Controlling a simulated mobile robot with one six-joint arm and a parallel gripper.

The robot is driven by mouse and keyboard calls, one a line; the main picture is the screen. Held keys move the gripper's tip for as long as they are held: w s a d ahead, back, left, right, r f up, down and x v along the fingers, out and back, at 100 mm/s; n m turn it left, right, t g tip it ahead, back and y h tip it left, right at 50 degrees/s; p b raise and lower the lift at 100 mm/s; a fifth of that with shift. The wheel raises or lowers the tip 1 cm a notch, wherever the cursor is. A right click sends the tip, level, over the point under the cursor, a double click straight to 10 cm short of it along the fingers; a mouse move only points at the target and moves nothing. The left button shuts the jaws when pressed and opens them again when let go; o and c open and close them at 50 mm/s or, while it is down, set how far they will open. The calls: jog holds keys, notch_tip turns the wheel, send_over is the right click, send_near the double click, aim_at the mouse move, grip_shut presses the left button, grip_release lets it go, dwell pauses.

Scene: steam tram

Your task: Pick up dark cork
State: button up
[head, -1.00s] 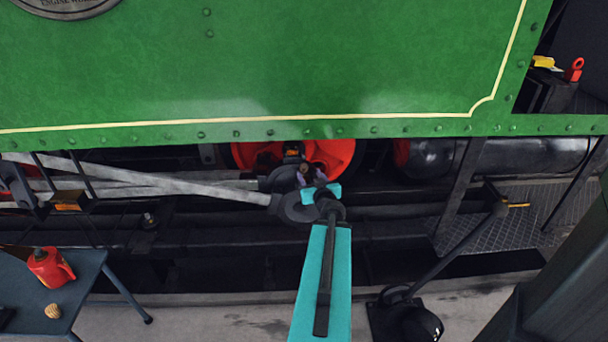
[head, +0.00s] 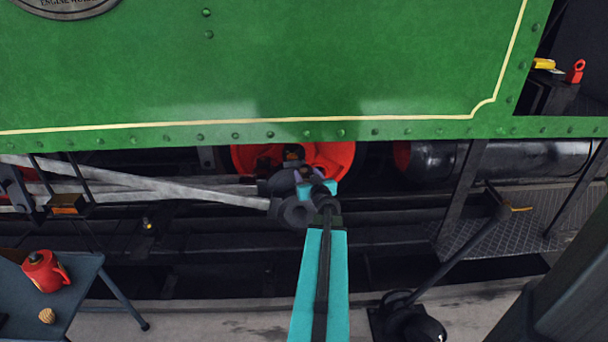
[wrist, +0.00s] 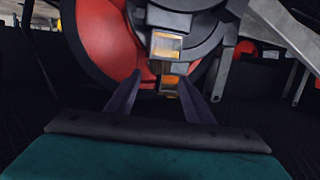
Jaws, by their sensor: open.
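My gripper (wrist: 165,98) is open, with its two dark fingers reaching toward the red wheel and the dark crank end. In the head view my gripper (head: 305,174) is at the crank, below the green side panel. In the wrist view a small block with an orange-brass face (wrist: 169,84) shows between the fingertips, with clear gaps on both sides. A similar brass-faced block (wrist: 166,46) is just above it. I cannot make out a dark cork for certain; it may be among these small parts or hidden by the fingers.
The red wheel (head: 340,157) and grey rods (head: 160,184) crowd the gripper. The green panel (head: 300,70) overhangs above. At lower left a table (head: 90,280) holds a red can (head: 44,271) and a tan ball (head: 46,316). A tread plate (head: 510,215) is at right.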

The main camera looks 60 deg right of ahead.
aim_at(304, 171)
jog(key=shift+w+d, duration=0.1)
jog(key=shift+p+x, duration=0.4)
jog(key=shift+x, duration=2.1)
jog(key=shift+f, duration=0.2)
jog(key=c, duration=1.1)
